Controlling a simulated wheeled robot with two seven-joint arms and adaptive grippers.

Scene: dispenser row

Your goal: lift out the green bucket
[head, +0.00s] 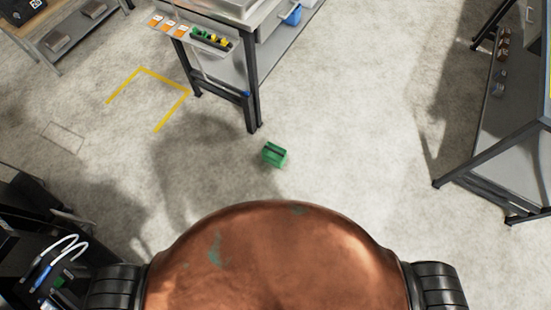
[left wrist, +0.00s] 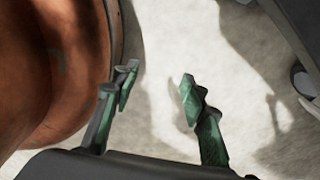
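A small green box-shaped container (head: 274,154), the only green thing resembling the bucket, sits on the open floor ahead in the head view. It has a dark band or opening across its top; I cannot tell its inside. It is apart from the table leg behind it. In the left wrist view my left gripper (left wrist: 158,92) is open, with two green fingers apart and only bare floor between them. The green container does not show in that view. My right gripper is in neither view.
A workbench (head: 259,80) with dark legs stands behind the container, with a blue bucket (head: 291,15) on its lower shelf. Yellow tape (head: 165,76) marks the floor at left. Another bench (head: 485,150) stands at right. The floor around the container is clear.

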